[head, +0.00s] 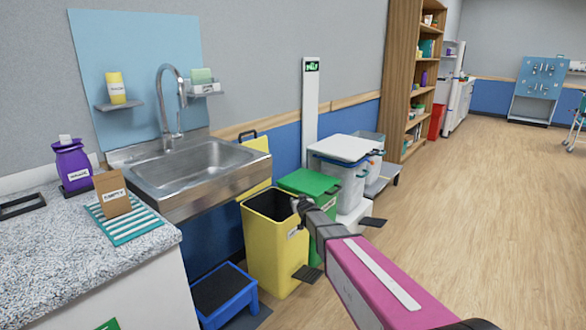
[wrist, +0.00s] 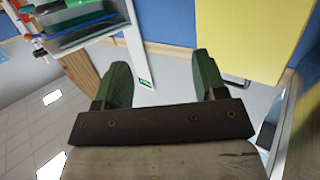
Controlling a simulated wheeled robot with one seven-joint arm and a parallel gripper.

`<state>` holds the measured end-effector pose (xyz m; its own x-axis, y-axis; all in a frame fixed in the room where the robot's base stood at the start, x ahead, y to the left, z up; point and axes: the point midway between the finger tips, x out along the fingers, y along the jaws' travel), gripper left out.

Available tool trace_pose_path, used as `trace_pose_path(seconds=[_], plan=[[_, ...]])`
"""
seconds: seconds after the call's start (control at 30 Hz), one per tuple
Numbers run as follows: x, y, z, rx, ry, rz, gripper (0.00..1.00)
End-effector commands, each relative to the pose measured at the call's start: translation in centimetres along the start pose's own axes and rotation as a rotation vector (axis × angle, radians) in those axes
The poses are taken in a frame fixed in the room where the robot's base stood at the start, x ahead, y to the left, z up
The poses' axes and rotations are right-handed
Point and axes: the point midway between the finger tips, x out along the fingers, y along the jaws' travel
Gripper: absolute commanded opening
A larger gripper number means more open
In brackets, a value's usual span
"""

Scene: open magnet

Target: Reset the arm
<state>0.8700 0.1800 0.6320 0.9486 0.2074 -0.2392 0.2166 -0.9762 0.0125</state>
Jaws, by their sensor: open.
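My arm (head: 375,280), with a pink link, reaches up and left from the bottom right of the head view. My gripper (head: 300,205) is at its far end, in front of the open yellow bin (head: 270,250) and the green-lidded bin (head: 308,184) in the picture. In the wrist view my gripper (wrist: 162,78) has its two green-padded fingers spread wide apart. Nothing is between them. The fingertips are small and dark in the head view.
A sink (head: 200,165) and a speckled counter (head: 70,235) are at the left. A small carton (head: 112,193) stands on a striped cloth (head: 125,222). A blue step stool (head: 223,293) is below the sink. The wooden floor (head: 470,200) at the right is clear.

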Motion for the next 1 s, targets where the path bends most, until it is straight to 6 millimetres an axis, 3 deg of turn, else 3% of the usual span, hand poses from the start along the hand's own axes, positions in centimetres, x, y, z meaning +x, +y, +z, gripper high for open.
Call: trace_pose_path(seconds=[0.03, 0.17, 0.3, 0.5, 0.7, 0.83, 1.0], plan=[[-2.5, 1.6, 1.1, 0.006, -0.07, 0.041, 0.65], [-7.7, 5.1, 4.5, 0.023, -0.276, 0.132, 0.65], [-14.7, 8.0, 8.3, 0.05, -0.529, 0.201, 0.65], [-26.2, 9.9, 12.9, 0.109, -0.899, 0.225, 0.65], [-35.7, 9.5, 15.2, 0.166, -1.189, 0.177, 0.65], [-38.8, 9.1, 15.7, 0.187, -1.287, 0.146, 0.65], [-39.7, 9.0, 15.9, 0.194, -1.322, 0.133, 0.65]])
